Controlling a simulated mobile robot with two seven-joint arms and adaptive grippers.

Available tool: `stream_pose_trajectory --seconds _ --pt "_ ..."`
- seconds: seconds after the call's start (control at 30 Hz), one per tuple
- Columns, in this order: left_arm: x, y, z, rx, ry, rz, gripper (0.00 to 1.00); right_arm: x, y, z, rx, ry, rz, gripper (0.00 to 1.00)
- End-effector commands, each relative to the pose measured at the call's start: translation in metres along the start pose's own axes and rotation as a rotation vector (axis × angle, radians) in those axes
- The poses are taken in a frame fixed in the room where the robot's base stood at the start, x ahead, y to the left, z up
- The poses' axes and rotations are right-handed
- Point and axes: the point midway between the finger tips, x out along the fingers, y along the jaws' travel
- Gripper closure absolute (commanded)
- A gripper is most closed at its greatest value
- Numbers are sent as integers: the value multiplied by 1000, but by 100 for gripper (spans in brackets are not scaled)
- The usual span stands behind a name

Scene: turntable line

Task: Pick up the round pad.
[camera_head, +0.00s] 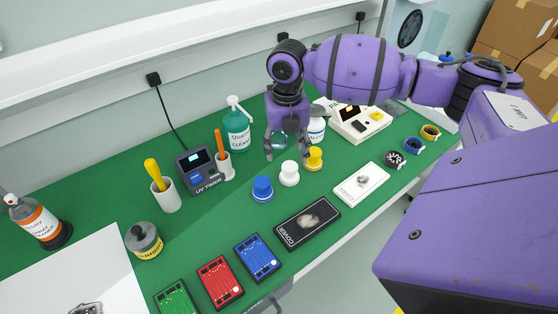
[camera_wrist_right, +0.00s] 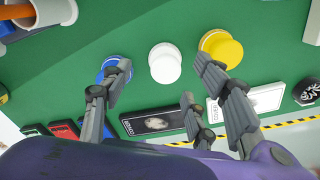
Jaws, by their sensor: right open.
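Three round, knob-like pieces stand in a row on the green table: blue (camera_head: 262,189), white (camera_head: 289,174) and yellow (camera_head: 313,158). Which one is the round pad, I cannot tell for sure. My right gripper (camera_head: 288,154) is open and empty, pointing down above and behind the row. In the right wrist view, the white piece (camera_wrist_right: 165,62) lies between the spread fingers of the gripper (camera_wrist_right: 163,74), the blue piece (camera_wrist_right: 114,69) is partly covered by one finger, and the yellow piece (camera_wrist_right: 222,50) is beside another. My left gripper is not in view.
Behind stand a green pump bottle (camera_head: 237,130), a white bottle (camera_head: 317,129) and a UV timer (camera_head: 197,168). In front lie a black card (camera_head: 307,222) and a white card (camera_head: 361,184). Small round rolls (camera_head: 394,159) sit at the right. Bare green table lies left of the blue piece.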

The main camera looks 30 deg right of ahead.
Motion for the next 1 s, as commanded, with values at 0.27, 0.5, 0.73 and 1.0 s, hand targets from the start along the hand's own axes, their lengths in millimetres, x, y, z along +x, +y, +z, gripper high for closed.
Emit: stream_pose_trajectory --seconds 0.27,0.5,0.73,1.0 --pt "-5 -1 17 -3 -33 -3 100 28 0 -1 1 2 0 45" --pt "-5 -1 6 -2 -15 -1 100 59 -1 -3 0 2 1 45" --pt "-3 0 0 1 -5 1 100 76 -1 -3 0 -1 0 45" --pt "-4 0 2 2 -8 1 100 75 -1 -3 0 0 0 66"
